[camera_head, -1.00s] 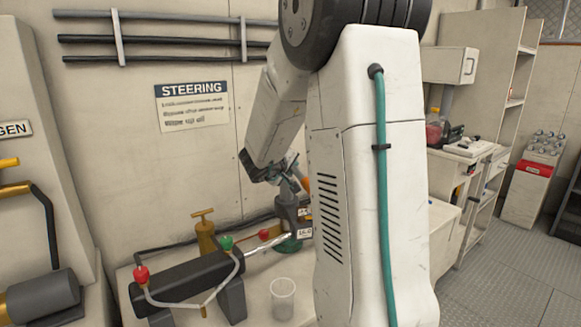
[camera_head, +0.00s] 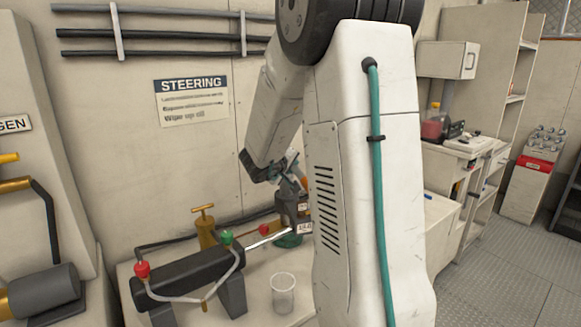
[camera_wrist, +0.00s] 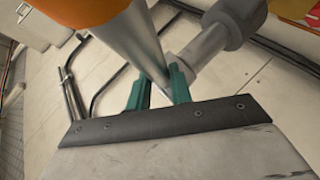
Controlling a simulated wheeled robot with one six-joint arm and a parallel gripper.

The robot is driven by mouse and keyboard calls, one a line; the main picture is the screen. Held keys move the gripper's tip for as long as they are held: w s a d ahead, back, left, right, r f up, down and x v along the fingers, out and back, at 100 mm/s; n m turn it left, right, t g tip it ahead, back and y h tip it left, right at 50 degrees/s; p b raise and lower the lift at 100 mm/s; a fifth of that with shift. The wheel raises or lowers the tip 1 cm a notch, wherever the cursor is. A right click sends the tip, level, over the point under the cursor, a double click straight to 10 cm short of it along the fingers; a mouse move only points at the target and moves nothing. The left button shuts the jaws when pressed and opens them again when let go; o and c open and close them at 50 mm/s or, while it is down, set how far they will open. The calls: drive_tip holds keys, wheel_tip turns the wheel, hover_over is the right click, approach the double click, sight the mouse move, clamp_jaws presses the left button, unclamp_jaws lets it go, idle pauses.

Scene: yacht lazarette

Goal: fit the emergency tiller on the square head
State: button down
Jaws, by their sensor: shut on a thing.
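My gripper (camera_wrist: 159,88) has teal fingers shut on a pale metal bar (camera_wrist: 138,42), which I take to be the emergency tiller. An orange part (camera_wrist: 85,10) covers its end nearest the wrist camera. A grey cylinder with a narrower neck (camera_wrist: 222,28) lies just beyond the fingers; I cannot tell if it belongs to the tiller. In the head view my gripper (camera_head: 288,180) is at the bench's back, just above a dark labelled housing (camera_head: 296,208) on a green base (camera_head: 288,240). My own arm hides part of this. The square head cannot be made out.
A dark cylinder (camera_head: 190,276) with red and green knobs lies on the bench, left of the housing. A clear cup (camera_head: 284,296) stands at the front. A brass valve (camera_head: 205,228) stands behind. Shelves and floor are at right.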

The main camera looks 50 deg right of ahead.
drive_tip(key=c, duration=1.2)
unclamp_jaws()
drive_tip(key=shift+o, duration=0.2)
drive_tip(key=v, duration=0.7)
drive_tip(key=shift+a+r, duration=0.25)
drive_tip(key=shift+a, duration=0.05)
drive_tip(key=shift+s, duration=0.1)
